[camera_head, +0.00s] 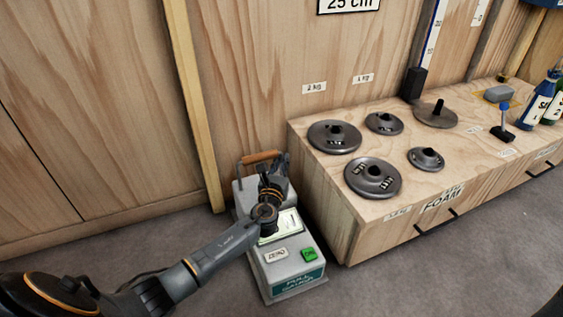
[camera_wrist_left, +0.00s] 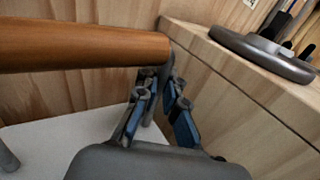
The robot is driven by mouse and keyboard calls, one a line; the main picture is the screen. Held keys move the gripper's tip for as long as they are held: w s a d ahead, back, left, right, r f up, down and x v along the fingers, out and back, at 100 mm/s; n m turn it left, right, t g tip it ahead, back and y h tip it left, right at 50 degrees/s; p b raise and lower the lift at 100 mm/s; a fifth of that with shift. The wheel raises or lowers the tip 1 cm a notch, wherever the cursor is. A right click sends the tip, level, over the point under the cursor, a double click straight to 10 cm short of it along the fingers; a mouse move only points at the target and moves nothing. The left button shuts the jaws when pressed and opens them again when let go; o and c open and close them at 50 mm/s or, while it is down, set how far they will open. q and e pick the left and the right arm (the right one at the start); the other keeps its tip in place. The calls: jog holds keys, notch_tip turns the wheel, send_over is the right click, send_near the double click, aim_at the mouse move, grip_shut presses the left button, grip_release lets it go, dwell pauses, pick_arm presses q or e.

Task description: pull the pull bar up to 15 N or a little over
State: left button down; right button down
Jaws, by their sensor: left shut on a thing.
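The pull gauge (camera_head: 290,287) is a grey box on the floor, with a "ZERO" button (camera_head: 276,254), a green button (camera_head: 309,254) and a pale display (camera_head: 288,224). My arm partly covers the display and I cannot read a value. The pull bar (camera_head: 259,157) has a brown wooden grip on grey metal uprights at the gauge's back; the grip also shows in the left wrist view (camera_wrist_left: 80,46). My left gripper (camera_head: 274,178) is shut around the bar's right metal upright, just below the grip's end, between the blue finger pads (camera_wrist_left: 162,112). My right gripper is out of view.
A low wooden bench (camera_head: 345,236) stands close to the right of the gauge, with several round weight plates (camera_head: 373,177), a blue-knobbed lever (camera_head: 503,118) and bottles (camera_head: 540,98) on top. A wooden wall (camera_head: 90,110) stands behind. Grey floor is bare in front.

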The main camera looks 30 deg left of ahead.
pick_arm(q)
jog(key=shift+f+b, duration=0.7)
jog(key=shift+f, duration=0.1)
jog(key=c, duration=1.4)
grip_release()
jog(key=shift+r, duration=0.1)
